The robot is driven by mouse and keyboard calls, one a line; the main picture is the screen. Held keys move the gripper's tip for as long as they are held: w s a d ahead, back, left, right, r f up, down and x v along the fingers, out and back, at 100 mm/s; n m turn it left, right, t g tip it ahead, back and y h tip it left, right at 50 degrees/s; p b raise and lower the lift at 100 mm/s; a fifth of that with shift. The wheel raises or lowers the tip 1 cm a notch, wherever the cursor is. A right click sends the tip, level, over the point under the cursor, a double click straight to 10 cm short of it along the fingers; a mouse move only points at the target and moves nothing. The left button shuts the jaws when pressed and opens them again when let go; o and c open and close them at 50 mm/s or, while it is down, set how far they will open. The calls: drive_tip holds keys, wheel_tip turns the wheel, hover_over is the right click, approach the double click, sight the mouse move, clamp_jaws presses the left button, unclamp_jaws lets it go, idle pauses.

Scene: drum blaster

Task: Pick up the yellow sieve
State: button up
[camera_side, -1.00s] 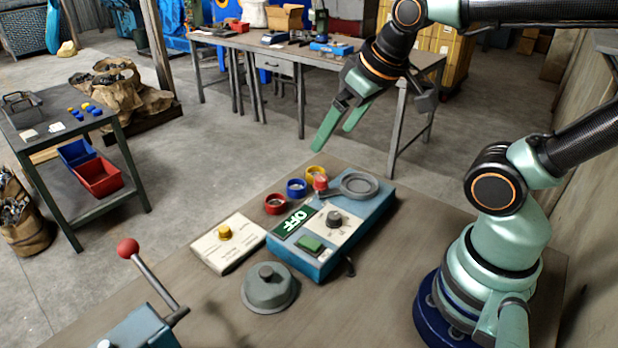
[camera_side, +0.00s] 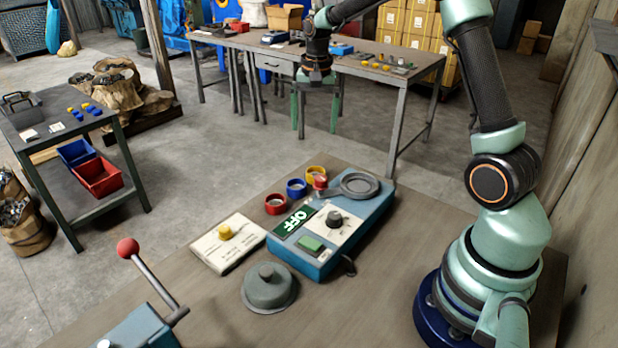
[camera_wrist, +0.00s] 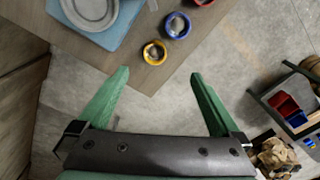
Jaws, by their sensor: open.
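The yellow sieve (camera_side: 311,169) is a small round yellow ring near the far edge of the near workbench, behind the red knob of the blue control box. In the wrist view the yellow sieve (camera_wrist: 146,57) lies just ahead of the gap between the fingertips, with a grey middle. My gripper (camera_side: 315,115) is open and empty, with its green fingers pointing down. In the side view it appears above the sieve in the picture, apart from it. Both fingers of my gripper (camera_wrist: 160,76) show spread wide in the wrist view.
A blue ring (camera_side: 296,188) and a red ring (camera_side: 276,204) stand left of the sieve. The blue control box (camera_side: 300,262) with its round grey plate (camera_side: 361,185) is close on the right. A grey lidded dome (camera_side: 268,290) and a white panel (camera_side: 215,249) are nearer the camera.

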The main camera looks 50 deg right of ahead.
sight(316, 169)
drive_tip(key=shift+m+g, duration=0.3)
drive_tip(key=shift+m, duration=0.4)
drive_tip(key=f, duration=0.5)
drive_tip(key=d+f, duration=0.1)
drive_tip(key=f, duration=0.4)
drive_tip(key=w+d+f, duration=0.1)
drive_tip(key=f, duration=0.4)
drive_tip(key=shift+d+f, duration=0.1)
drive_tip(key=shift+f, duration=0.3)
drive_tip(key=c, duration=1.5)
drive_tip(key=shift+c, duration=0.2)
drive_tip(key=shift+r, duration=0.15)
